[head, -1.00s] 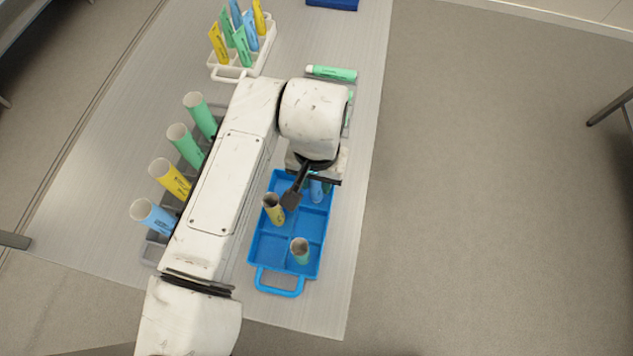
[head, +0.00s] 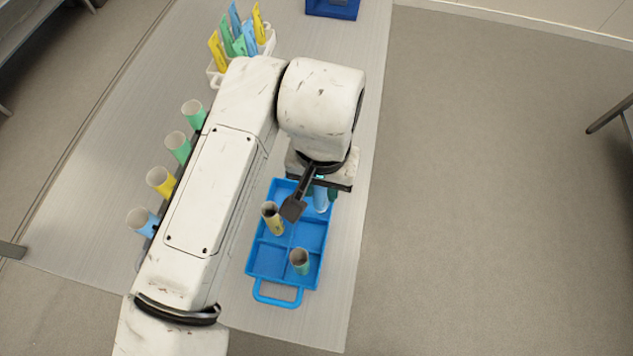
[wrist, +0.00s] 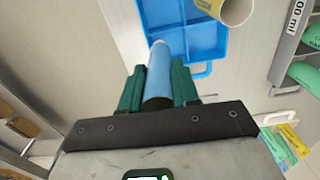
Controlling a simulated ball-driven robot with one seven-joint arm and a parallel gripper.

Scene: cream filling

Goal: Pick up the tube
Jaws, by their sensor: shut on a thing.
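My gripper (wrist: 158,76) has its green fingers on both sides of a blue tube (wrist: 159,72) and is shut on it. In the head view the blue tube (head: 321,200) shows below the wrist, at the far right part of the blue tray (head: 262,246). I cannot tell whether its lower end is clear of the tray floor. A yellow tube (head: 275,222) stands in the tray's left side, and a green tube (head: 300,263) stands in a near compartment. My wrist hides most of the gripper in the head view.
Several open-topped tubes, including a yellow one (head: 160,182), stand in a row left of my arm; their rack is mostly hidden. A white holder (head: 268,42) with several flat tubes is at the back, near a dark blue bin (head: 332,8). The table right of the tray is narrow.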

